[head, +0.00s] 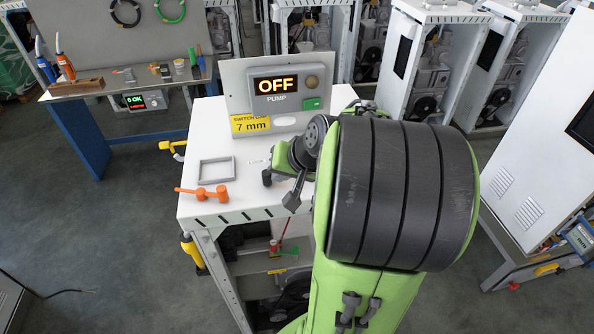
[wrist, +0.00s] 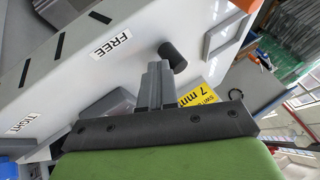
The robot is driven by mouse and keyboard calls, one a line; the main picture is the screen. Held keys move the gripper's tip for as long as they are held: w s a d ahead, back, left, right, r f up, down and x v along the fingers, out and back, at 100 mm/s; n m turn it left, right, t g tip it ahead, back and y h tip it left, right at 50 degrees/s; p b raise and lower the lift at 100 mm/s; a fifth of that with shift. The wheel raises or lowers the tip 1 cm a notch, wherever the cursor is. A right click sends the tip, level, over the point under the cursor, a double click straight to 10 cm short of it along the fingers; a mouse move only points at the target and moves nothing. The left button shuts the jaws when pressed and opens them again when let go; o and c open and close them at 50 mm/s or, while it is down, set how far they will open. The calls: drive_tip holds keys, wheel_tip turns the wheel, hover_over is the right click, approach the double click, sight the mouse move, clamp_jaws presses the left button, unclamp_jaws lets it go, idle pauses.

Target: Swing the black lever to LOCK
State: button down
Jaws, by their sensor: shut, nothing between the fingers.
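In the wrist view a black cylinder (wrist: 173,57), which looks like the knob of the black lever, stands just past my fingertips. The rest of the lever is hidden. My gripper (wrist: 157,70) is shut and empty, close to the knob; I cannot tell if they touch. A FREE label (wrist: 111,42) lies near the knob, and a TIGHT label (wrist: 20,124) lies farther left. I see no LOCK label. In the head view my arm and hand cover most of the lever's area on the white bench (head: 230,208).
A panel (head: 238,88) at the back of the bench has a screen reading OFF (head: 276,85) and a yellow 7 mm label (head: 250,123). A grey open tray (head: 216,169) and an orange tool (head: 202,193) lie at the left of the bench. White cabinets (head: 408,70) stand behind.

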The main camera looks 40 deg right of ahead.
sight(265, 173)
drive_tip(key=w+a+m+h+b, duration=0.1)
drive_tip(key=m, duration=0.1)
drive_tip(key=w+a+m+h, duration=0.1)
drive_tip(key=m, duration=0.1)
drive_tip(key=shift+a+g+h+b, duration=0.1)
drive_tip(key=shift+g+h+b, duration=0.2)
drive_tip(key=shift+h+b, duration=0.1)
drive_tip(key=shift+w+a+m+h, duration=0.1)
drive_tip(key=shift+w+m+h, duration=0.25)
drive_tip(key=shift+m, duration=0.45)
drive_tip(key=shift+s+d, duration=0.1)
drive_tip(key=shift+d, duration=0.8)
